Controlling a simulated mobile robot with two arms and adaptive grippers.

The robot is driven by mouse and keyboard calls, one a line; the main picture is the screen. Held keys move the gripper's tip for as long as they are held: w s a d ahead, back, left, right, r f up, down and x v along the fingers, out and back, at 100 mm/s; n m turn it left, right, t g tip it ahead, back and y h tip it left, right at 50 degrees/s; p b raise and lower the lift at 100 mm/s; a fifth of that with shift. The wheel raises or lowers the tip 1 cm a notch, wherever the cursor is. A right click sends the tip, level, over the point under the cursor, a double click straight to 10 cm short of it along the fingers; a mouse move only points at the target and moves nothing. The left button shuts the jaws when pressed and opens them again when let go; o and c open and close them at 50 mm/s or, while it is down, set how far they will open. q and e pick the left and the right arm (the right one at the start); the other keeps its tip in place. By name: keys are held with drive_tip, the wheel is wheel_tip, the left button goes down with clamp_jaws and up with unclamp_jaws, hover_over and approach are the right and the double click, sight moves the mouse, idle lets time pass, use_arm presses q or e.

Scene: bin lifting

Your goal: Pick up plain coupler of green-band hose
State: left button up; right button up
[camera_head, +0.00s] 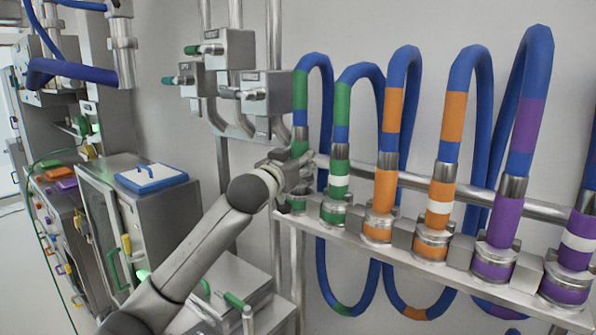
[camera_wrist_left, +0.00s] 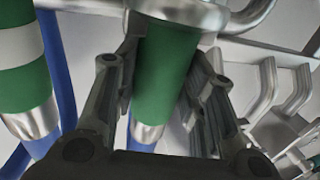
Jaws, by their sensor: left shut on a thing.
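The plain green coupler (camera_head: 299,149) of the green-band hose is at the left end of the row on the metal rail, upright, with no white band. My left gripper (camera_head: 297,174) comes in from the left and is shut around it. In the left wrist view the plain green coupler (camera_wrist_left: 163,75) sits between the two fingers. The fingers hide part of it in the head view. The green coupler with a white band (camera_head: 338,181) stands just to the right and shows at the left of the wrist view (camera_wrist_left: 22,88). My right gripper is not in view.
Orange couplers (camera_head: 384,190) and purple couplers (camera_head: 502,222) stand farther right along the metal rail (camera_head: 405,240). Blue hoses loop above and below it. A steel cabinet (camera_head: 165,215) stands at left.

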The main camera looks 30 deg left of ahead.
sight(297, 130)
use_arm(q)
drive_tip(key=shift+r+b, duration=0.8)
drive_tip(key=shift+r, duration=3.1)
drive_tip(key=shift+f, duration=0.1)
